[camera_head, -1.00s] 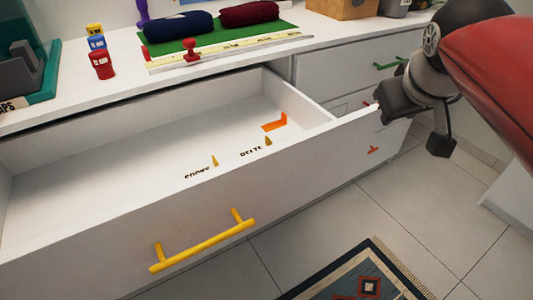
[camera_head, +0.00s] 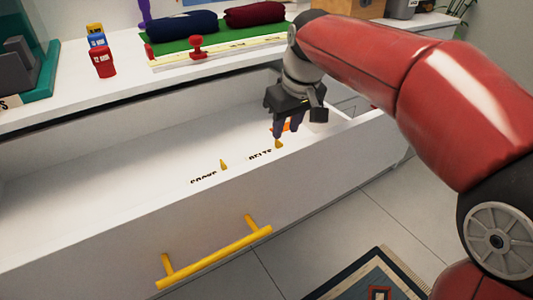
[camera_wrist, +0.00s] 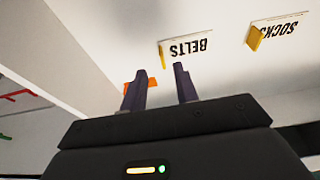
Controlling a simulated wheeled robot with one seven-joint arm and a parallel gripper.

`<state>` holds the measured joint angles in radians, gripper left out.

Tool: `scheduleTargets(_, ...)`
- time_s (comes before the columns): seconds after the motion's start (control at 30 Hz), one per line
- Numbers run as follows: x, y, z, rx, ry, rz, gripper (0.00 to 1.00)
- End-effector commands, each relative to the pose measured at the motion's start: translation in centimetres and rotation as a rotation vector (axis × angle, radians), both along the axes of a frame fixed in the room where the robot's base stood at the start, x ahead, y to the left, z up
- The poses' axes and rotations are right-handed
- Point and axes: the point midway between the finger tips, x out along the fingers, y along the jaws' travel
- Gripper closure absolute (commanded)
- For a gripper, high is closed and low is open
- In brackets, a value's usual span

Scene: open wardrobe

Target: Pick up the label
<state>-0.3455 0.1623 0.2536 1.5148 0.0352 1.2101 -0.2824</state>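Two white labels with yellow tabs lie in the open drawer. The BELTS label (camera_wrist: 187,48) is just ahead of my gripper in the wrist view; in the head view its lettering (camera_head: 260,155) shows beside the yellow tab. The SOCKS label (camera_wrist: 280,32) is to its right in the wrist view and shows to its left in the head view (camera_head: 203,181). My gripper (camera_wrist: 160,84) is open, with its two dark fingers apart and nothing between them. It hangs over the right part of the drawer, and the fingers partly cover an orange piece (camera_wrist: 137,84).
The drawer front with its yellow handle (camera_head: 213,257) stands nearest me. On the top are a red stamp (camera_head: 197,46), a ruler strip, a green mat (camera_head: 160,48) with rolled cloths, and small bottles (camera_head: 103,61). The drawer's left part is clear.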

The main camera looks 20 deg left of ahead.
Motion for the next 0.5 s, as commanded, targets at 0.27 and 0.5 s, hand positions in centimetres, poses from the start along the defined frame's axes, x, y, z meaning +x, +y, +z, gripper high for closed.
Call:
scheduleTargets(0.27,0.6,1.4,-3.8,-0.002,0.001,0.000,0.70)
scheduleTargets(0.5,0.9,1.6,-4.9,0.000,-0.001,0.000,0.70)
